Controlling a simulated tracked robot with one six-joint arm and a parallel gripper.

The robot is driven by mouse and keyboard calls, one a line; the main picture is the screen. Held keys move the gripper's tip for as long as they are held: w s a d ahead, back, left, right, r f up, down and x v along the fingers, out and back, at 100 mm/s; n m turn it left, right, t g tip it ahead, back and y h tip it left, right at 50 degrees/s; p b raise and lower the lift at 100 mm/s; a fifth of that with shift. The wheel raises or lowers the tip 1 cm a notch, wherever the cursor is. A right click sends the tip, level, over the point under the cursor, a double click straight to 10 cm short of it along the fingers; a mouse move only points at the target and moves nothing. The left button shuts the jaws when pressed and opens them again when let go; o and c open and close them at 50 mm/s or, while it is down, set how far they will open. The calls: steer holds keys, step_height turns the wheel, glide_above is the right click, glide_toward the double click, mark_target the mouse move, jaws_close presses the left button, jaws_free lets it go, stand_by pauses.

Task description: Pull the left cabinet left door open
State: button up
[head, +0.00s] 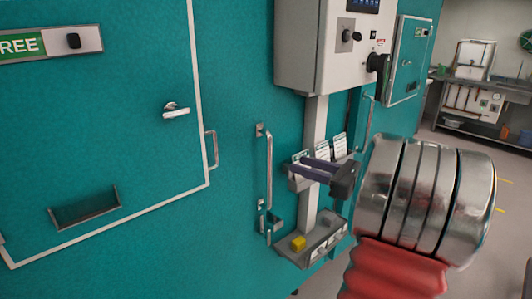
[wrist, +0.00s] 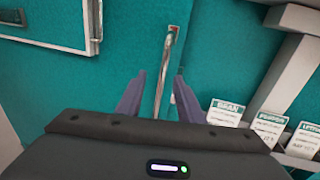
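The teal left cabinet door (head: 235,70) fills the left of the head view and looks shut. A vertical metal bar handle (head: 269,170) stands near its right side. My gripper (head: 298,164) is to the right of the handle in the head view, fingers pointing toward it. In the wrist view the handle (wrist: 164,70) shows between the two open dark fingers (wrist: 160,78). I see no finger touching it; its lower end is hidden behind my gripper body.
A white control box (head: 310,45) on a grey post stands right of the handle. Card holders (head: 338,145) and a tray (head: 318,242) with a yellow block (head: 298,243) are near my gripper. A white-framed hatch (head: 120,120) is at left.

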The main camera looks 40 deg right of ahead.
steer(key=shift+s+d+r, duration=0.1)
steer(key=shift+s+d, duration=0.15)
steer(key=shift+d, duration=0.3)
steer(key=shift+w, duration=0.15)
steer(key=x, duration=1.3)
steer(key=shift+w, duration=0.35)
steer(key=shift+r, duration=0.1)
steer(key=shift+c, duration=0.2)
jaws_close()
